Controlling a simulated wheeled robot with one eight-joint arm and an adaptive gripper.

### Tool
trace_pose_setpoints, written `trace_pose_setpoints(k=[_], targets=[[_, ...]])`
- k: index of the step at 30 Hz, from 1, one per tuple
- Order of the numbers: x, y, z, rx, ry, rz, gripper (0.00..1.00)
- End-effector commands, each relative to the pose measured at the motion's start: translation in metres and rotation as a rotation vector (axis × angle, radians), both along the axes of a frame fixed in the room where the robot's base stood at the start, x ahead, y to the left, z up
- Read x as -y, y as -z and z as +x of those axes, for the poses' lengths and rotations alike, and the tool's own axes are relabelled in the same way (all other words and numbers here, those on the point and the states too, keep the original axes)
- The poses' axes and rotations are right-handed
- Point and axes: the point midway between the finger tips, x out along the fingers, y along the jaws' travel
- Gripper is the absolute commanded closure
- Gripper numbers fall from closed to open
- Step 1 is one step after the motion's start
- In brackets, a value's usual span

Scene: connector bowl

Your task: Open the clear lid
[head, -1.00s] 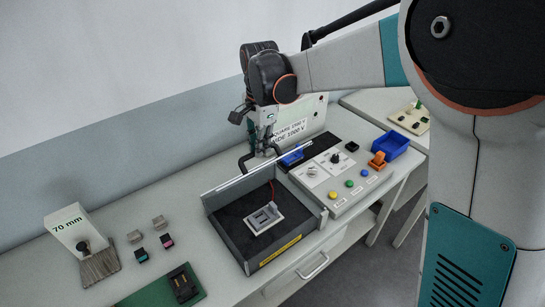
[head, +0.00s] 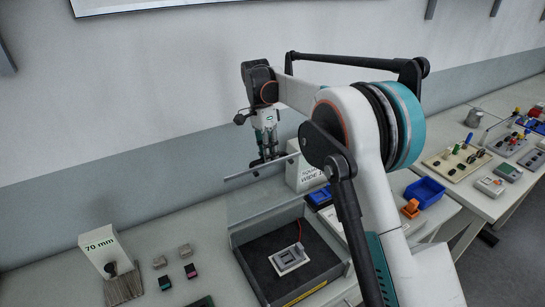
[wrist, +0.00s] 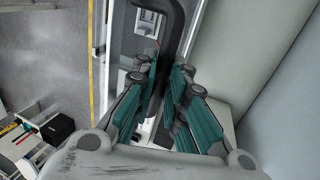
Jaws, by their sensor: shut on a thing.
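The clear lid (head: 258,198) stands raised, roughly upright, along the back of the dark grey box in the head view. Its pale edge runs along the top. My gripper (head: 266,163) is at this top edge, pointing down. In the wrist view my gripper (wrist: 160,122) has its teal fingers closed around the dark curved handle (wrist: 173,50). The fingers partly hide the handle. The box (head: 312,262) is uncovered, and a light grey connector piece (head: 290,259) with a red wire lies on its black floor.
A white block marked 70 mm (head: 101,251) and several small blocks stand left of the box. A blue bin (head: 426,191) and an orange piece (head: 410,208) are to the right. The wall is close behind the gripper. My arm hides part of the bench.

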Motion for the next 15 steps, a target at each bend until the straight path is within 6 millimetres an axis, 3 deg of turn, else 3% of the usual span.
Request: trace_pose_setpoints(k=[15], targets=[[-0.0044,0.0044,0.0081,-0.030,-0.001,-0.021,1.00]])
